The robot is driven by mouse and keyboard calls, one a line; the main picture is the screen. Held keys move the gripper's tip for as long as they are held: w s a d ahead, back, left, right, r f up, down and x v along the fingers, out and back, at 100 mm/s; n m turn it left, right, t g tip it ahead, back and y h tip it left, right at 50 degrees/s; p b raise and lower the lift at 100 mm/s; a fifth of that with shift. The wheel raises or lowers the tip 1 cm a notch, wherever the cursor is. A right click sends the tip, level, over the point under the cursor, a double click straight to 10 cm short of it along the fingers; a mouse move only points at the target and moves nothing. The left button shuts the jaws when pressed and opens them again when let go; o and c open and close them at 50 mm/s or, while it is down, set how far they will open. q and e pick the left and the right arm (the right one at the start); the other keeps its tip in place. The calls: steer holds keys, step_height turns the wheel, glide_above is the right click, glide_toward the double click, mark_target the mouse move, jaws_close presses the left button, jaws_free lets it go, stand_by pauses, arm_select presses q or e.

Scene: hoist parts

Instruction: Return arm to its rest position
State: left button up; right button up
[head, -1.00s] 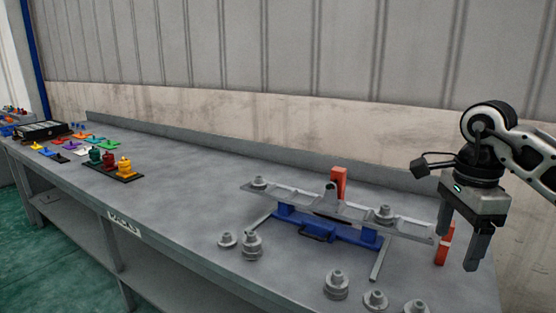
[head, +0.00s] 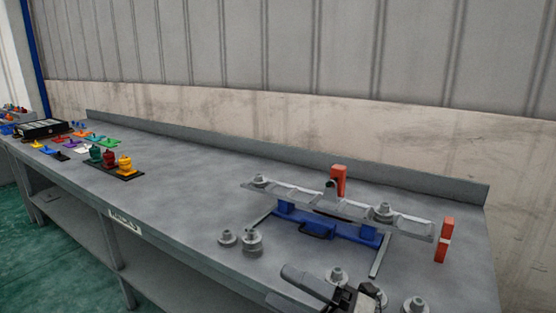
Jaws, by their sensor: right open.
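My right gripper (head: 284,285) is at the bottom edge of the head view, its fingers pointing left and spread apart, empty. It is low in front of the bench's near part, partly cut off by the frame, and it covers part of the loose grey weights there. My left gripper is not in view. The balance beam (head: 340,207) rests on its blue base (head: 325,228) on the bench, with a grey weight (head: 260,181) near its left end and another (head: 383,212) toward its right end.
Loose grey weights (head: 252,243) stand along the bench's front, several near my right gripper. An orange post (head: 444,240) stands at the beam's right end. Coloured weights (head: 124,165) and a black case (head: 40,129) lie to the left. The bench middle (head: 190,180) is clear.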

steer(key=s+d+f+m+t+h, duration=0.1)
steer(key=d+f+m+t+h, duration=0.3)
steer(key=f+m+h, duration=0.55)
steer(key=d+f+m+t+h, duration=0.4)
steer(key=d+f+m, duration=0.1)
steer(key=m, duration=0.9)
steer(key=s+d+f+m+g+h, duration=0.3)
steer(key=s+f+m, duration=0.5)
steer(key=s+f, duration=0.3)
steer(key=f+g+h, duration=0.1)
steer(key=g, duration=0.1)
steer(key=shift+s+d+g, duration=0.15)
steer(key=shift+d+g, duration=0.1)
steer(key=shift+g, duration=0.05)
steer(key=shift+f, duration=0.1)
